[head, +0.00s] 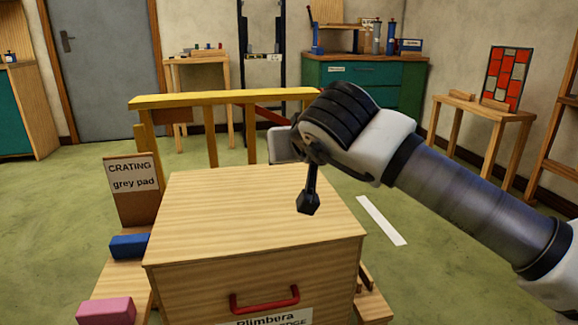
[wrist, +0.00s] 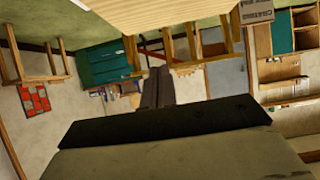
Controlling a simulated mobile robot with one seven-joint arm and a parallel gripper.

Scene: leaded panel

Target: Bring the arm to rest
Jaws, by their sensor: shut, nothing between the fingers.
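My gripper (head: 308,203) hangs pointing down from the arm, which comes in from the right in the head view. Its fingers are shut with nothing held. It is above the right part of the wooden cabinet top (head: 235,205), which is bare. How high the fingertips are above the top is hard to tell. The wrist view is upside down; my shut fingers (wrist: 155,88) show at its middle, with the cabinet top (wrist: 170,12) at its upper edge.
The cabinet has a red handle (head: 265,299). A blue block (head: 129,246), a pink block (head: 106,311) and a "CRATING grey pad" sign (head: 132,177) stand left. A yellow rail (head: 220,98) is behind. A red leaded panel (head: 508,78) stands on a table at right.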

